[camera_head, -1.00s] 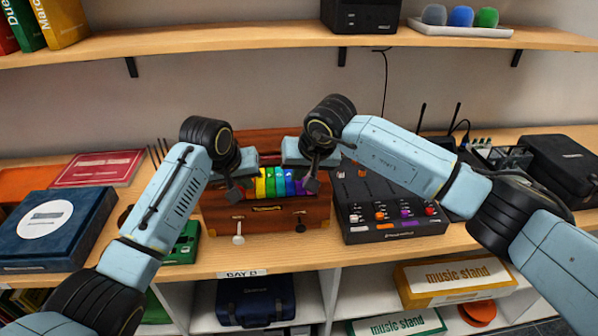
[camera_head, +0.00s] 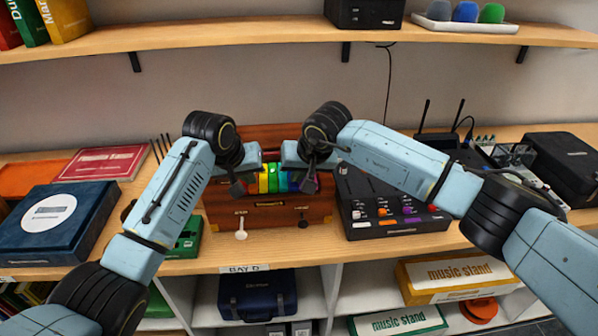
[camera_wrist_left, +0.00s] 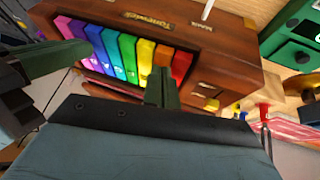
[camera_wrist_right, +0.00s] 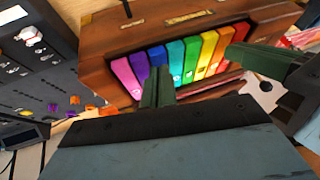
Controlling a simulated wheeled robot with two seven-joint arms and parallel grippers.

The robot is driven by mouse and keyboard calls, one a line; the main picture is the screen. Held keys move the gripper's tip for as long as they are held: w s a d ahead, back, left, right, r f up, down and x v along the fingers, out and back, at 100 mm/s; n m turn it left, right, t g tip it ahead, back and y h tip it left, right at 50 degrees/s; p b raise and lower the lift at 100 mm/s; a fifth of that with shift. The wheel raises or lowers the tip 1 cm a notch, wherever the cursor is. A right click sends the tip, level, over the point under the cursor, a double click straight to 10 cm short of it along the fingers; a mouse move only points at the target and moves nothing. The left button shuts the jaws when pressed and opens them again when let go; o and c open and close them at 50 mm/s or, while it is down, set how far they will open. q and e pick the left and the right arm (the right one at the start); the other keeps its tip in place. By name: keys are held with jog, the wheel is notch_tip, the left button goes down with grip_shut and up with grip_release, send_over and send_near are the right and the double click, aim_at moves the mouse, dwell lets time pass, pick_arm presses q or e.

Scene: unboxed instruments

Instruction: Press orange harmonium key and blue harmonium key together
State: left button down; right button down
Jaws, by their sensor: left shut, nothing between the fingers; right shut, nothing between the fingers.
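The wooden harmonium (camera_head: 222,213) stands on the counter with a row of rainbow keys. In the left wrist view the orange key (camera_wrist_left: 163,56) lies just beyond the tip of my left gripper (camera_wrist_left: 158,72), which is shut and empty. In the right wrist view the blue key (camera_wrist_right: 158,57) lies just beyond the tip of my right gripper (camera_wrist_right: 157,72), also shut and empty. The head view shows my left gripper (camera_head: 238,189) by the keys' left end and my right gripper (camera_head: 308,186) by their right end. I cannot tell whether either tip touches a key.
A black mixer (camera_head: 385,237) stands close at the harmonium's right. A green box (camera_head: 187,240) sits at its left. A dark blue case (camera_head: 40,225) and a red book (camera_head: 103,163) lie further left. An upper shelf (camera_head: 220,44) runs behind.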

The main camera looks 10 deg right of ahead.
jog(key=shift+w+a+f, duration=0.1)
jog(key=shift+w+f, duration=0.05)
jog(key=shift+f, duration=0.5)
pick_arm(q)
jog(key=shift+f, duration=0.6)
dwell(0.4)
